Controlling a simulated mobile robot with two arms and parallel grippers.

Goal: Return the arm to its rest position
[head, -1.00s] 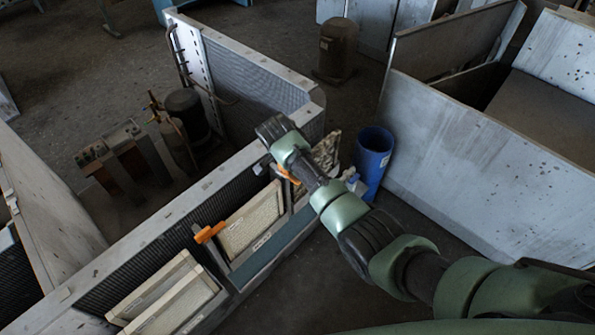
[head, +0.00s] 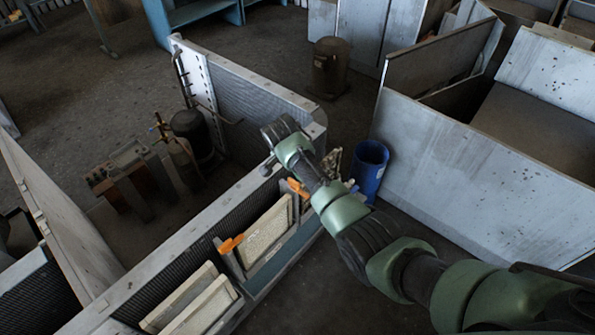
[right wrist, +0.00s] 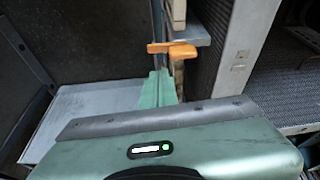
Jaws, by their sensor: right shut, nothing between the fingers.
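My right arm (head: 345,210) comes in from the lower right in the head view and reaches over the near wall of the grey housing (head: 190,235). Its far end is above that wall, and its fingers are not clear there. In the right wrist view my right gripper (right wrist: 158,78) shows green fingers, shut with nothing between them. An orange handle (right wrist: 172,49) shows just beyond the fingertips; I cannot tell whether they touch. My left gripper is not in view.
Pale framed panels (head: 265,235) and another orange handle (head: 231,243) line the wall below the arm. A blue bin (head: 369,172) stands behind the arm. A large grey metal box (head: 475,175) fills the right side. A brown tank (head: 330,68) stands behind.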

